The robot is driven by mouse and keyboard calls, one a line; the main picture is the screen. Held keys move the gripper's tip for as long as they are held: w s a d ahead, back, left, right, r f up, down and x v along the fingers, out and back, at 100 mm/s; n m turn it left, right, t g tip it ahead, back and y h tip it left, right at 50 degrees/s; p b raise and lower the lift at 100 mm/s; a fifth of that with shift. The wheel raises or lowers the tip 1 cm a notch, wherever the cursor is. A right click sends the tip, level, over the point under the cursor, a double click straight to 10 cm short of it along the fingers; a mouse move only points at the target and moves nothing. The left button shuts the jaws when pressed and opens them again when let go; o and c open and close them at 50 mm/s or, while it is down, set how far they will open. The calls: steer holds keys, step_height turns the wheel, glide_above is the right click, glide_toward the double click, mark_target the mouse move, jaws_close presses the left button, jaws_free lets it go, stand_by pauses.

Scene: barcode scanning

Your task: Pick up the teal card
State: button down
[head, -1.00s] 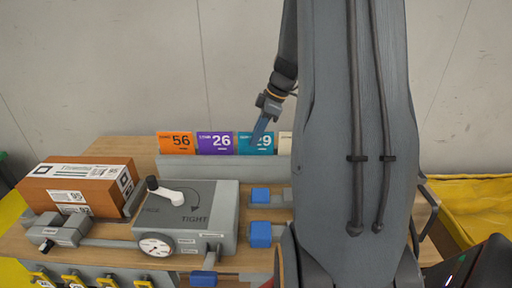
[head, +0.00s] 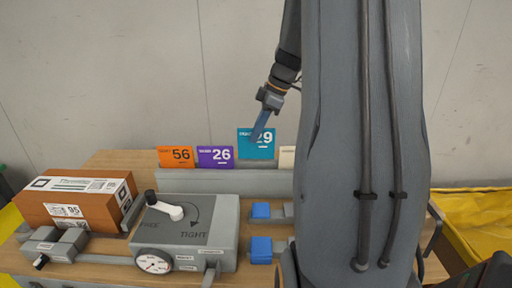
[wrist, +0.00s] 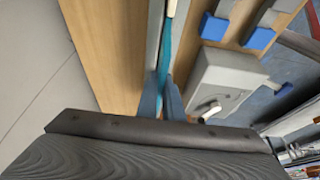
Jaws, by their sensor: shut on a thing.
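The teal card (head: 254,144) bears the number 29 and shows in the head view above the grey card rack (head: 222,181), higher than the cards beside it. My gripper (head: 261,127) is shut on its upper part, with one blue finger across its face. In the wrist view, the teal card (wrist: 166,50) shows edge-on between the two blue fingers of my gripper (wrist: 162,92). Whether its bottom edge is clear of the rack slot cannot be told for certain.
An orange card (head: 175,156), a purple card (head: 215,156) and a cream card (head: 287,157) stand in the rack. In front are a grey box with a crank and dial (head: 187,229), a brown carton (head: 68,205) and blue-ended clamps (head: 261,248). My arm hides the right side.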

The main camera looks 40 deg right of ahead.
step_height(320, 180, up, 12)
steer(key=b, duration=0.2)
steer(key=shift+r, duration=0.1)
stand_by(0.9)
